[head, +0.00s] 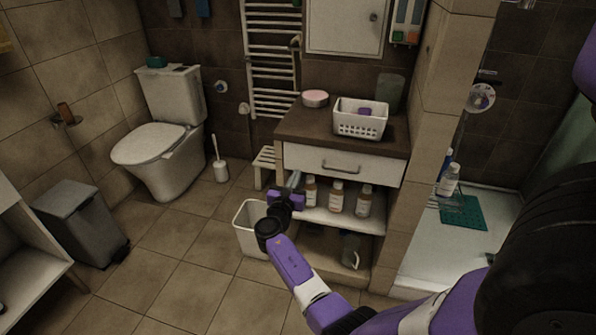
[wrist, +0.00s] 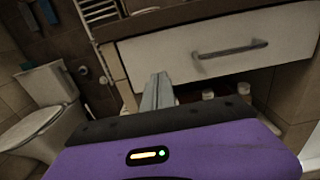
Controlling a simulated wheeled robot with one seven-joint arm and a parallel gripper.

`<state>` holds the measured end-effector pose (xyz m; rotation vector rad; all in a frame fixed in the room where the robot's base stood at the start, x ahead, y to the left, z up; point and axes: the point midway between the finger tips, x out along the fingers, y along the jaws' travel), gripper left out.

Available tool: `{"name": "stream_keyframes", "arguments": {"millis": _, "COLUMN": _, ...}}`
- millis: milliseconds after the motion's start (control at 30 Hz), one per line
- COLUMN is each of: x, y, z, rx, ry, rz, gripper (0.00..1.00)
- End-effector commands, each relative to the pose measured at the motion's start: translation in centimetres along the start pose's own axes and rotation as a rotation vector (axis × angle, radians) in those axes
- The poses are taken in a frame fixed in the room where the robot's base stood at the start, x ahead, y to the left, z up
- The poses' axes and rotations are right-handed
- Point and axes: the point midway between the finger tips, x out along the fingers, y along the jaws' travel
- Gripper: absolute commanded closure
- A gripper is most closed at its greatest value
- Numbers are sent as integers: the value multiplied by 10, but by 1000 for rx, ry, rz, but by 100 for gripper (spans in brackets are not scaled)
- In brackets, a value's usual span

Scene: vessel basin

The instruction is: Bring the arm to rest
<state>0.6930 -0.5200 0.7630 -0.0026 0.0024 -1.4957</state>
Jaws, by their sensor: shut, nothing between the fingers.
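My gripper (head: 296,180) is in front of the left side of the vanity cabinet (head: 400,144), at about the height just below its drawer. Its grey fingers are together and hold nothing. In the wrist view the closed fingers (wrist: 157,92) point toward the cabinet, just below and left of the drawer handle (wrist: 230,49). The purple arm reaches in from the lower right of the head view. I cannot tell whether the fingers touch the cabinet.
Several bottles (head: 336,197) stand on the open shelf close to my gripper. A white bin (head: 250,240) stands below it. A white basket (head: 360,122) and a pink round box (head: 315,98) are on the countertop. Open floor lies left, toward the toilet (head: 152,147) and grey bin (head: 75,225).

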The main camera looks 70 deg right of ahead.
Motion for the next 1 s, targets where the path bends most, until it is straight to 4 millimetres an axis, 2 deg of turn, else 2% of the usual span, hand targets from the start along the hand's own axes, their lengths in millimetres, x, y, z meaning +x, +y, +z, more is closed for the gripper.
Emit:
{"name": "stream_keyframes", "arguments": {"millis": 33, "x": -12, "y": 2, "z": 1, "rx": -1, "ry": -1, "rz": 5, "gripper": 100}}
{"name": "stream_keyframes", "arguments": {"millis": 200, "x": -43, "y": 1, "z": 0, "rx": -1, "ry": 0, "rz": 5, "gripper": 100}}
{"name": "stream_keyframes", "arguments": {"millis": 400, "x": -64, "y": 2, "z": 0, "rx": -1, "ry": 0, "rz": 4, "gripper": 100}}
{"name": "stream_keyframes", "arguments": {"millis": 833, "x": -68, "y": 2, "z": -1, "rx": 33, "ry": 1, "rz": 7, "gripper": 100}}
{"name": "stream_keyframes", "arguments": {"millis": 933, "x": -69, "y": 12, "z": -6, "rx": 134, "ry": 26, "rz": 46, "gripper": 100}}
{"name": "stream_keyframes", "arguments": {"millis": 1000, "x": -69, "y": 25, "z": -4, "rx": 270, "ry": 64, "rz": 90, "gripper": 100}}
